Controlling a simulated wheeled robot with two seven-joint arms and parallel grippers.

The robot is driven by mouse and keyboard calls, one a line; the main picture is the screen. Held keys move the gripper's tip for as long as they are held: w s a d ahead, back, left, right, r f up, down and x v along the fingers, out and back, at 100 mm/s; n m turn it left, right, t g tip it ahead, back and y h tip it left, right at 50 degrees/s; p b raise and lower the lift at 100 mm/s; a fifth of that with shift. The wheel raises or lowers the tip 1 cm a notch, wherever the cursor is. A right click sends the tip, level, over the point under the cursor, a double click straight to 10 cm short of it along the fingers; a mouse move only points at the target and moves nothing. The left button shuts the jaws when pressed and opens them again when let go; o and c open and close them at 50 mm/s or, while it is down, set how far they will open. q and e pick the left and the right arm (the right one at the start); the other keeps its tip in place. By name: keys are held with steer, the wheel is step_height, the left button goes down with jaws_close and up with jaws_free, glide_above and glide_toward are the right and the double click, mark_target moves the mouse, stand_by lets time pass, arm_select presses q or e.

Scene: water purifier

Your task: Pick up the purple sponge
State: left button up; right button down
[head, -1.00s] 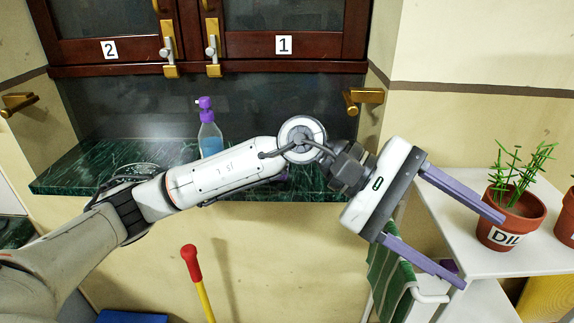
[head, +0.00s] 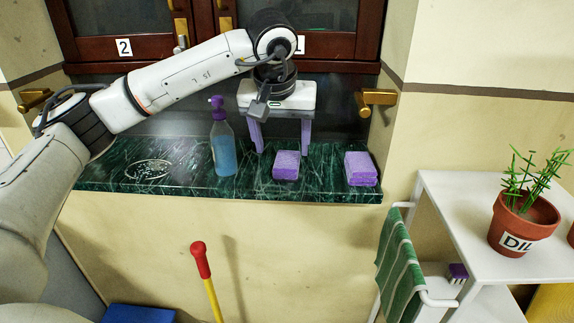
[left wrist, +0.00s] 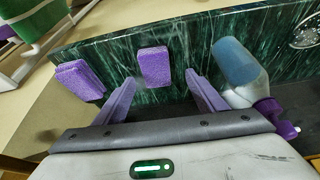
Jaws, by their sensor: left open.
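A purple sponge (head: 286,165) lies on the green marble counter (head: 215,184), right of the spray bottle. It also shows in the left wrist view (left wrist: 154,66), ahead of and between my fingers. A second purple sponge item, looking like a stack (head: 361,168), lies at the counter's right end and shows in the left wrist view (left wrist: 80,80). My left gripper (head: 282,148) is open and empty, fingers pointing down at the counter behind the nearer sponge. In the left wrist view the fingers (left wrist: 160,97) stand apart on either side, not touching it. My right gripper is not in view.
A spray bottle (head: 222,145) with blue liquid stands left of my left gripper. Dark cabinets (head: 330,35) hang above. A white shelf (head: 455,220) with a potted plant (head: 522,222) and a green towel (head: 397,262) stands right. A red-handled pole (head: 201,262) rises in front.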

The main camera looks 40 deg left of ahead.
mark_target(287, 159)
arm_select(q)
steer(key=x, duration=0.5)
steer(key=shift+w+d, duration=0.2)
steer(key=shift+d, duration=0.1)
steer(key=shift+r, duration=0.1)
steer(key=c, duration=1.1)
steer(key=shift+r, duration=5)
